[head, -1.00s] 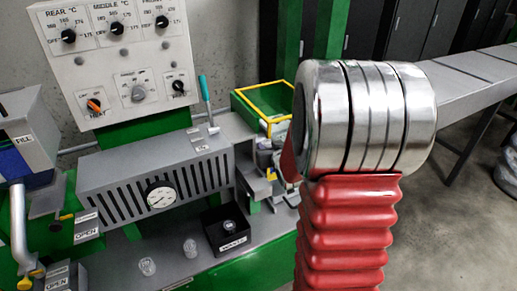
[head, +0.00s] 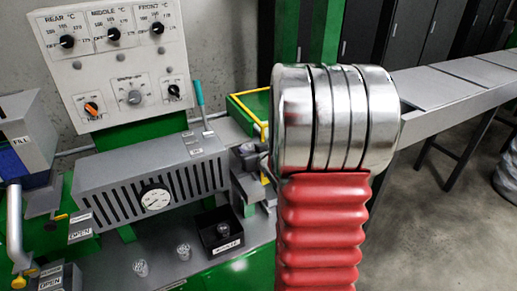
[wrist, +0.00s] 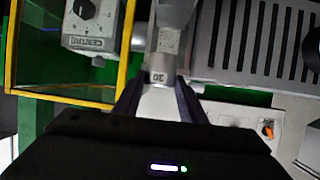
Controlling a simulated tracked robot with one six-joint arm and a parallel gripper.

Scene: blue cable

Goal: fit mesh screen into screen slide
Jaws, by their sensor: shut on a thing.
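In the wrist view, my gripper (wrist: 160,104) is shut on a pale tab (wrist: 159,104), with a dark finger on either side. A small grey label reading 30 (wrist: 158,78) sits just beyond the fingertips; the tab seems to belong to the mesh screen, but its mesh is not visible. A grey metal part (wrist: 170,38) lies directly ahead of the fingers; I cannot tell whether it is the screen slide or whether the held piece touches it. In the head view my own red and silver arm hides the gripper and the held piece.
A slotted grey housing with a dial gauge (head: 150,178) stands left of my arm, a turquoise-handled lever (head: 203,105) behind it. A black labelled box (head: 208,247) and two small clear pieces (head: 141,267) sit on the bench. A yellow-rimmed green bin (wrist: 68,92) is close by.

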